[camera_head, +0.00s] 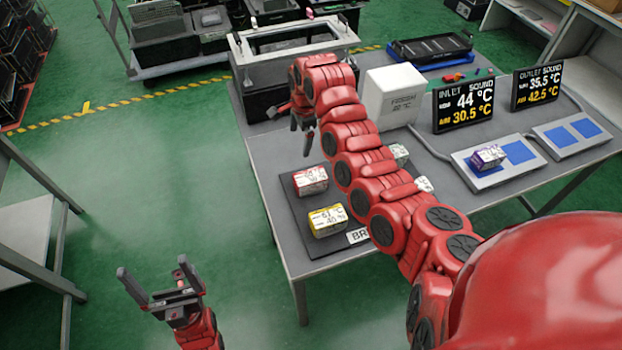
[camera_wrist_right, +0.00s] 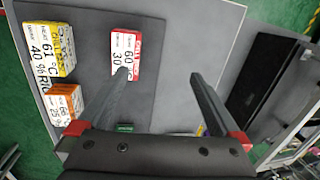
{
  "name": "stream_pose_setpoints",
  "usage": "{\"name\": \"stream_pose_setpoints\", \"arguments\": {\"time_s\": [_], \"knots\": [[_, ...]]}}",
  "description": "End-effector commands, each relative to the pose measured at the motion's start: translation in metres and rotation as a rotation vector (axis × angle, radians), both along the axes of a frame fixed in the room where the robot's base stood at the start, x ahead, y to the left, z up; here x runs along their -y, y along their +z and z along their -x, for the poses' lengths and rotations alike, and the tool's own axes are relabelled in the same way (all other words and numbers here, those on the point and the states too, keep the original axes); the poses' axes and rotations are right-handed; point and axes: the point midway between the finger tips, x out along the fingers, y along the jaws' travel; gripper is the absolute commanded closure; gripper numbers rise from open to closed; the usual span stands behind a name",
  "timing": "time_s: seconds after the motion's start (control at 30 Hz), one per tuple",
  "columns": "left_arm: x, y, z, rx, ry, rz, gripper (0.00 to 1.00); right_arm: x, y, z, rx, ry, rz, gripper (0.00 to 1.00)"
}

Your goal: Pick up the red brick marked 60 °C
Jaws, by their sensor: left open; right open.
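The red-and-white brick marked 60 (camera_head: 311,181) lies on the dark mat at the table's left side. It also shows in the right wrist view (camera_wrist_right: 126,48), its label facing the camera. My right gripper (camera_head: 303,132) is open and empty, above and behind the brick in the head view. In the right wrist view the open fingers (camera_wrist_right: 158,77) point toward the mat, with the brick near the left fingertip and not between the fingers. My left gripper (camera_head: 160,285) is open and empty, off the table over the green floor at lower left.
A yellow brick (camera_head: 328,220) lies in front of the red one, with an orange brick (camera_wrist_right: 68,105) nearby. My right arm hides part of the mat. A white block (camera_head: 394,95), two displays (camera_head: 463,106) and a purple brick (camera_head: 488,157) on a pad stand further right.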

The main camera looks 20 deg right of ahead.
Motion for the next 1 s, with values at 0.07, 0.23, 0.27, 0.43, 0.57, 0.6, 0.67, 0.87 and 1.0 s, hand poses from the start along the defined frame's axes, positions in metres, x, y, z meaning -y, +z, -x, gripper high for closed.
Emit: {"name": "stream_pose_setpoints", "arguments": {"time_s": [0.07,0.23,0.27,0.43,0.57,0.6,0.67,0.87,1.0], "knots": [[0.0,0.002,0.0,0.0,0.0,0.0,0.0,0.008,0.013,0.019,-0.082,-0.032,0.029,0.0],[0.0,0.002,0.0,0.0,0.0,0.0,0.0,0.013,0.014,0.039,-0.17,-0.066,0.054,0.0],[0.0,0.002,0.0,0.0,0.0,0.0,0.0,0.013,0.01,0.04,-0.175,-0.068,0.055,0.0],[0.0,-0.005,0.0,0.0,0.0,0.0,0.0,0.012,-0.024,0.041,-0.174,-0.067,0.054,0.0],[0.0,-0.016,0.0,0.0,0.0,0.0,0.0,0.013,-0.049,0.04,-0.172,-0.067,0.058,0.0],[0.0,-0.019,0.0,0.0,0.0,0.0,0.0,0.013,-0.057,0.04,-0.172,-0.066,0.058,0.0],[0.0,-0.028,0.0,0.0,0.0,0.0,0.0,0.014,-0.071,0.04,-0.171,-0.067,0.059,0.0],[0.0,-0.029,0.0,0.0,0.0,0.0,0.0,0.015,-0.094,0.041,-0.174,-0.066,0.057,0.0],[0.0,-0.027,0.0,0.0,0.0,0.0,0.0,0.015,-0.102,0.041,-0.171,-0.067,0.057,0.0]]}}
